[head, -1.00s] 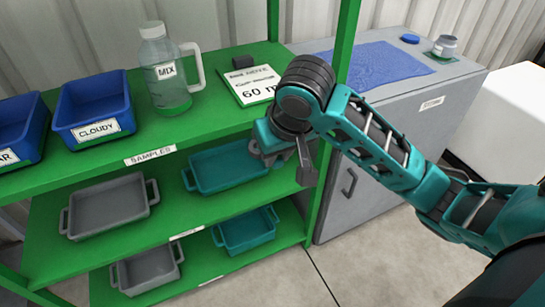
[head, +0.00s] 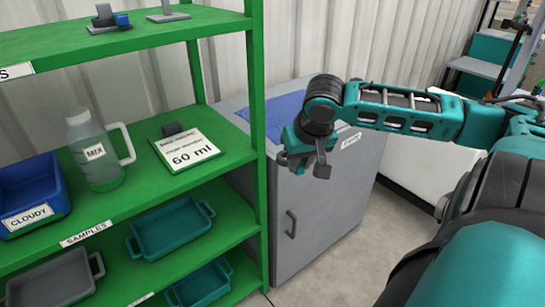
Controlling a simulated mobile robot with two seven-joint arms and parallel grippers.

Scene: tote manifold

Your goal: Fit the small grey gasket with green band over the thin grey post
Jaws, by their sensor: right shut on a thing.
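My right gripper (head: 305,164) is in front of the grey cabinet, to the right of the green shelf post, and points down. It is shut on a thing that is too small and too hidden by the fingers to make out. I cannot pick out a grey gasket with a green band for sure. On the upper shelf, a thin grey post (head: 166,7) stands on a flat base, cut off by the picture's top edge. To its left is a grey piece (head: 104,14) with a blue part beside it. My left gripper is not in view.
The green shelf unit (head: 257,120) holds a MIX bottle (head: 97,150), a "60 ml" card (head: 187,150), a blue CLOUDY bin (head: 30,195) and trays below. A grey cabinet (head: 325,215) with a blue mat (head: 285,113) stands right of it.

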